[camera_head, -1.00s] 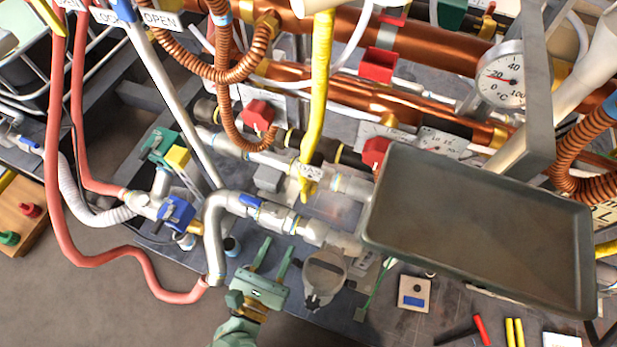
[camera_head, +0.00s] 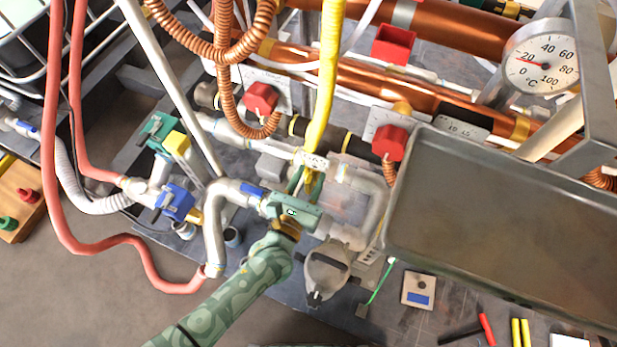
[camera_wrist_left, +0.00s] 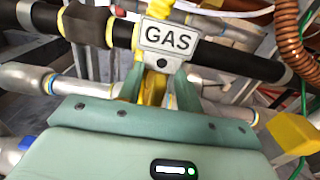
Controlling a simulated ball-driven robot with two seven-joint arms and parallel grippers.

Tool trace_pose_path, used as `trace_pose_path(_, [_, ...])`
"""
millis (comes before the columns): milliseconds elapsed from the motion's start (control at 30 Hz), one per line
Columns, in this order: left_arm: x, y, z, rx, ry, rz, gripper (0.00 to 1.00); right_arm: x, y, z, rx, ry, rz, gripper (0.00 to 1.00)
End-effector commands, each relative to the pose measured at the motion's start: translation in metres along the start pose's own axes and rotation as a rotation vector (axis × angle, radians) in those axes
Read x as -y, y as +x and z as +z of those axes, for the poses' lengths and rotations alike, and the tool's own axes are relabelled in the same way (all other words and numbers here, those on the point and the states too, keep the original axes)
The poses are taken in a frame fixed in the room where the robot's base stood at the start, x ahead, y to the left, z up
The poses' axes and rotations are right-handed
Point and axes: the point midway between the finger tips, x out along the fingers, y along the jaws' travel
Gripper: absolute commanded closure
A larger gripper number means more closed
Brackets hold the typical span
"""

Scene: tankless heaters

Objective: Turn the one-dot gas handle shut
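A white GAS tag with one dot (camera_wrist_left: 166,38) hangs on the dark pipe in the left wrist view; in the head view the small tag (camera_head: 311,160) is at the foot of a yellow hose. A yellow handle (camera_wrist_left: 154,88) shows just below the tag, partly hidden by my fingers; its yellow end also shows in the head view (camera_head: 313,186). My left gripper (camera_wrist_left: 158,84) has its two green fingers on either side of the yellow part, with a gap between them. In the head view my left gripper (camera_head: 303,183) reaches up to it from below. My right gripper is not seen.
A grey tray (camera_head: 500,225) fills the right side, close to my left gripper. Silver pipes (camera_head: 365,180) and a blue valve (camera_head: 174,201) lie around it. Red-handled valves (camera_head: 261,98) stand behind. A yellow hose (camera_head: 329,70) rises above the tag. Open floor is at lower left.

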Motion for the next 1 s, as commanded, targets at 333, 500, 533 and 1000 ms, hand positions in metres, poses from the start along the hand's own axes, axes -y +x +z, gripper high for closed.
trace_pose_path(333, [0.0001, -0.0004, 0.0001, 0.0, 0.0, 0.0, 1.0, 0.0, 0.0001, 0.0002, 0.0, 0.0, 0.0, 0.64])
trace_pose_path(500, [0.0003, -0.0005, 0.0, 0.0, 0.005, 0.0, 1.0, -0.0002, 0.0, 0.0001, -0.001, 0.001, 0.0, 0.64])
trace_pose_path(533, [0.0004, -0.0006, 0.0, 0.0, 0.008, 0.0, 1.0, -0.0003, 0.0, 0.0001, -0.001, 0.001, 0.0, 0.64])
trace_pose_path(1000, [0.0079, -0.0009, -0.0013, -0.002, 0.258, -0.002, 1.0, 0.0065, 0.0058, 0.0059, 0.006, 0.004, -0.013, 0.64])
